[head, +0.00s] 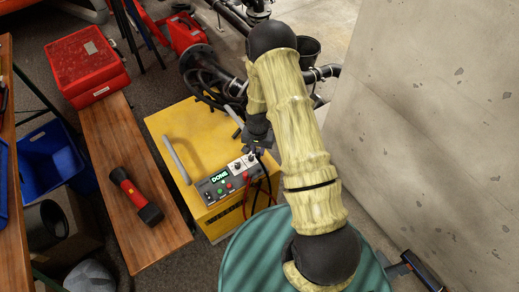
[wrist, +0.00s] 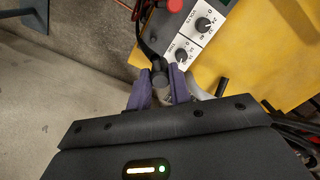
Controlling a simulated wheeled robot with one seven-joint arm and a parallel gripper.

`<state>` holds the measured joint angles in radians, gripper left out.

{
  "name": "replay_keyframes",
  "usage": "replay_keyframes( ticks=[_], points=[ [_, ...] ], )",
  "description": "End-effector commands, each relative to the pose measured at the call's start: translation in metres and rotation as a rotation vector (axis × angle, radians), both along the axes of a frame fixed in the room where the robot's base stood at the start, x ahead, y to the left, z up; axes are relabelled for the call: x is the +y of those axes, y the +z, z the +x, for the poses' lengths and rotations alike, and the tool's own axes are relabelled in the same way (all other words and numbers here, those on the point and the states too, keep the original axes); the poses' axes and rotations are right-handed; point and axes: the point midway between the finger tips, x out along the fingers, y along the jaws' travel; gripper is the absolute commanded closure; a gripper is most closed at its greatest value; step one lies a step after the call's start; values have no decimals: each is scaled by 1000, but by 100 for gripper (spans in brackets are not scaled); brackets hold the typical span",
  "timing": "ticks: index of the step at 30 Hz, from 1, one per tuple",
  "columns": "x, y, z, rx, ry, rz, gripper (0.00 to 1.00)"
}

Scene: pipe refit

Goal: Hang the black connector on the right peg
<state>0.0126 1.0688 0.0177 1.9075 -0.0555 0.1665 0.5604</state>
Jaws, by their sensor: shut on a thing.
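The yellow machine (head: 180,130) stands at the middle in the head view, with a grey control panel (head: 232,178) carrying knobs and a lit display. My gripper (head: 258,141) is over its right side, partly covered by my arm. In the wrist view my purple fingers (wrist: 158,88) are shut on the black connector (wrist: 159,76), with a black cable running up from it. The fingers are close to the panel's knobs in the picture. A short black peg-like rod (wrist: 222,87) shows right of the fingers; I cannot tell whether it is the right peg.
A red cable (head: 268,188) hangs at the machine's right front. A teal ribbed drum top (head: 250,262) is in front. A wooden bench (head: 120,160) with a flashlight (head: 136,195) and red case (head: 88,68) is left. A concrete wall (head: 430,130) bounds the right.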

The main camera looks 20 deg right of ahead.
Motion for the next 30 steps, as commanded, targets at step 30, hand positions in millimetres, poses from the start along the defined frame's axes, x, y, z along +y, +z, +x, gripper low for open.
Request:
replay_keyframes(
  ticks=[30],
  points=[
    [-2, -52, -16, 0, -223, -7, 100]
  ],
)
